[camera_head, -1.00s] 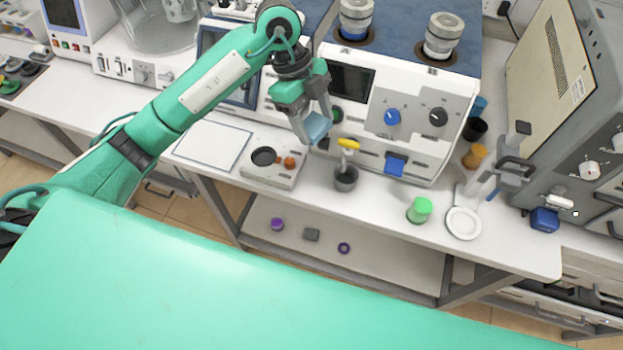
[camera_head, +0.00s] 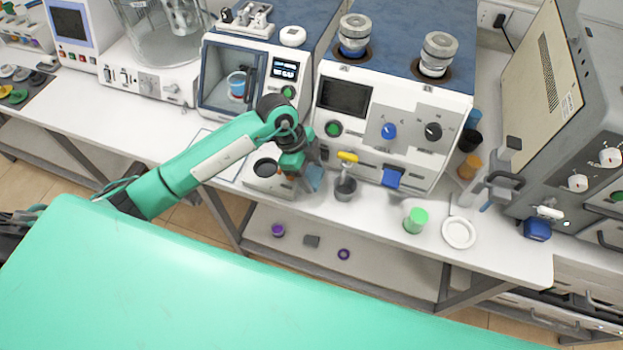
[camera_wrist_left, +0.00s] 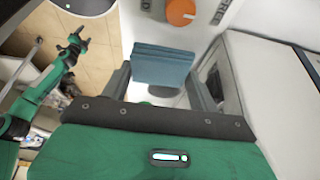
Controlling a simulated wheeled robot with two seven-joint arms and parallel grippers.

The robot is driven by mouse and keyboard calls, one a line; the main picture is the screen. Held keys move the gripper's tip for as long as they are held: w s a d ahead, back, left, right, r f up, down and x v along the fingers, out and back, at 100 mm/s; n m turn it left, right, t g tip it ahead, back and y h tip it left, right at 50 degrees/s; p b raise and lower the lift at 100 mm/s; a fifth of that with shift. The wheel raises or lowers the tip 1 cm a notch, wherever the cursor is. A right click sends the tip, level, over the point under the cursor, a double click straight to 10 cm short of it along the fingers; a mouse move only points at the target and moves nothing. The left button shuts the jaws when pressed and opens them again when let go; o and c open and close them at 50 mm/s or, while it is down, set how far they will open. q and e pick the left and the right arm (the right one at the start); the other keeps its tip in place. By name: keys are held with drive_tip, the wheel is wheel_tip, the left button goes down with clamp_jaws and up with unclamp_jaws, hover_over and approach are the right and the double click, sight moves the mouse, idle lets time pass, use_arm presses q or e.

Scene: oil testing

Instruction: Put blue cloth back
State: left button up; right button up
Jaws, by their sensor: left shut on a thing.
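The blue cloth (camera_head: 315,178) is a small folded piece in my left gripper (camera_head: 308,172). In the head view it is close above the bench, between a small white device (camera_head: 262,186) and a grey cup (camera_head: 345,189). In the left wrist view the cloth (camera_wrist_left: 162,66) spans the gap between the two fingers of the left gripper (camera_wrist_left: 160,85), which is shut on it. Whether the cloth touches the bench is hard to tell. A green arm, seemingly my right one, shows small in the left wrist view with its gripper (camera_wrist_left: 72,45); its jaw state is unclear.
The small device has a black disc and an orange knob (camera_wrist_left: 180,12). A white machine (camera_head: 395,130) with blue and black dials stands just behind. A yellow-topped item (camera_head: 347,158) stands at the grey cup. A green-capped container (camera_head: 416,220) and white dish (camera_head: 459,232) stand right.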

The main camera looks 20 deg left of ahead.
sight(312, 184)
use_arm(q)
wheel_tip(312, 184, down, 5)
drive_tip(key=shift+f+p, duration=0.2)
drive_tip(key=shift+p, duration=0.4)
drive_tip(key=shift+f, duration=0.1)
drive_tip(key=shift+f, duration=0.1)
drive_tip(key=o, duration=0.9)
drive_tip(key=shift+o, duration=0.2)
drive_tip(key=b+v, duration=0.3)
drive_tip(key=v, duration=0.9)
